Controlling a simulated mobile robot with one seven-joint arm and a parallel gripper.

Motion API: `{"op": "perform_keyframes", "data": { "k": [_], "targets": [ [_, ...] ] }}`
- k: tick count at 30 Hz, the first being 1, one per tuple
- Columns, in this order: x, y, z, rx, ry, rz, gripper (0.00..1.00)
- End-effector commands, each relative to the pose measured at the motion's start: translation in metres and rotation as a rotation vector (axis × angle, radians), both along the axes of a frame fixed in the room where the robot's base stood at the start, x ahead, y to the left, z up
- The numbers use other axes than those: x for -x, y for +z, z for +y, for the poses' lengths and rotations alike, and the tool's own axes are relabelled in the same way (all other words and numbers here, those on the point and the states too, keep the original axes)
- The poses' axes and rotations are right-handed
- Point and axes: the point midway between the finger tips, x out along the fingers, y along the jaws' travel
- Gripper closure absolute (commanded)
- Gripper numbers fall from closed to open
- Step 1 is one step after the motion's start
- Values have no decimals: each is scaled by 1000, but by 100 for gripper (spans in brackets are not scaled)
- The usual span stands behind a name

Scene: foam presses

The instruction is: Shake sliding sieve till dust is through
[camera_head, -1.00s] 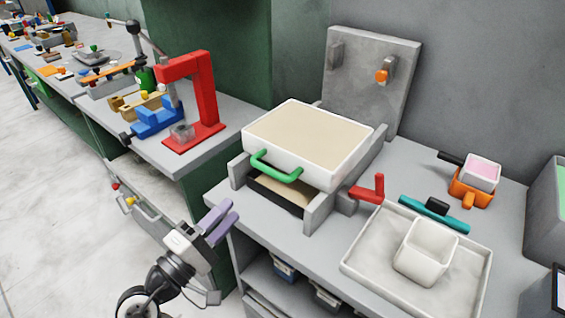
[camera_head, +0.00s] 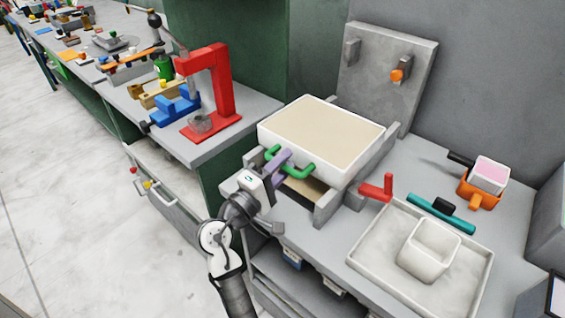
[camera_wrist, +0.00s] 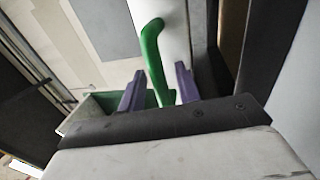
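The sliding sieve (camera_head: 320,138) is a white-rimmed box with a flat beige fill, sitting raised between grey side rails. Its green handle (camera_head: 290,165) sticks out at the front. A beige surface (camera_head: 303,188) shows in the gap below the sieve. My gripper (camera_head: 277,165) is at the left part of the handle. In the wrist view the two purple fingers (camera_wrist: 158,88) stand apart, with the green handle (camera_wrist: 153,55) running between them. Space shows between the fingers and the handle, so the gripper looks open around it.
A grey tray (camera_head: 385,262) with a white square cup (camera_head: 428,248) is at right. A red handle (camera_head: 377,188), a teal tool (camera_head: 440,213) and an orange holder (camera_head: 478,193) with a pink-filled box lie nearby. A red press (camera_head: 215,90) stands on the left bench.

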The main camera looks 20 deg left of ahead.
Motion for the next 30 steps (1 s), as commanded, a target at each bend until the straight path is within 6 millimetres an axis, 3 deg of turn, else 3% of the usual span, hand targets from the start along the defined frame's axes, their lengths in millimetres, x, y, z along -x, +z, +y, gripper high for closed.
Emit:
{"op": "perform_keyframes", "data": {
  "k": [5, 13, 21, 23, 30],
  "targets": [
    [0, 0, 0, 0, 0, 0, 67],
    [0, 0, 0, 0, 0, 0, 100],
    [-1, 0, 0, 0, 0, 0, 100],
    [-7, 0, -2, 0, -1, 0, 100],
    [-58, 1, -21, 1, -3, -2, 100]
  ]
}}
